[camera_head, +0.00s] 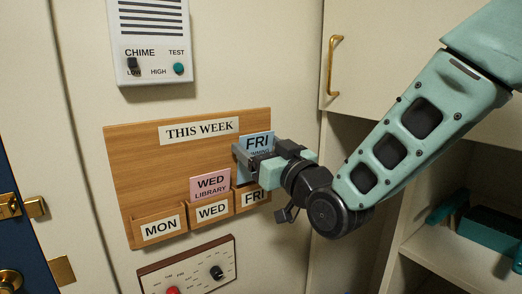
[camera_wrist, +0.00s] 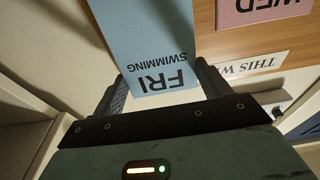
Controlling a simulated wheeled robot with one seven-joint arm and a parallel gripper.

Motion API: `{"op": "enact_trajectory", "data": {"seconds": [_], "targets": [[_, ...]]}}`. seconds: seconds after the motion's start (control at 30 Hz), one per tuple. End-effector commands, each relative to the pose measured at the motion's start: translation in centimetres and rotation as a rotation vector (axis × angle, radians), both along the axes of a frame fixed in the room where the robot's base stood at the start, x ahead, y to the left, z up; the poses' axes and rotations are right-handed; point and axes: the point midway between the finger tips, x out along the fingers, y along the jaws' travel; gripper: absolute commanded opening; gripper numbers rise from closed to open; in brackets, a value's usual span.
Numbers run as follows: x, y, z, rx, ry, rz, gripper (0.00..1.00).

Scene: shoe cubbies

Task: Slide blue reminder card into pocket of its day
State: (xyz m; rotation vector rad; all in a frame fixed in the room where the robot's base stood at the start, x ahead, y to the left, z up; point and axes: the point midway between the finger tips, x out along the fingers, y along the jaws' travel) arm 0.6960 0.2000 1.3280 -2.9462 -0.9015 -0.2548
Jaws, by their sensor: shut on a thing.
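The blue card (camera_head: 256,143) reads FRI, with SWIMMING below it in the wrist view (camera_wrist: 160,40). My gripper (camera_head: 240,160) is shut on the blue card, one finger at each side edge in the wrist view (camera_wrist: 158,90). The card is upright in front of the right part of the wooden THIS WEEK board (camera_head: 150,165), above the FRI pocket (camera_head: 254,197). My gripper hides much of the card's lower part, so I cannot tell whether its lower edge is inside the pocket. The MON pocket (camera_head: 160,228) shows no card. The WED pocket (camera_head: 212,211) holds a pink WED LIBRARY card (camera_head: 210,184).
A white chime box (camera_head: 150,40) hangs above the board and a panel with knobs (camera_head: 188,268) is below it. A cabinet door with a brass handle (camera_head: 333,65) and open shelves (camera_head: 450,250) are to the right. A blue door (camera_head: 20,240) is at the left.

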Motion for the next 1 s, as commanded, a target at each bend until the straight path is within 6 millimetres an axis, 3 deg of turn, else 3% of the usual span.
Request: {"op": "enact_trajectory", "data": {"seconds": [1.0], "targets": [[0.2, 0.2, -1.6, 0.0, 0.0, 0.0, 0.65]]}}
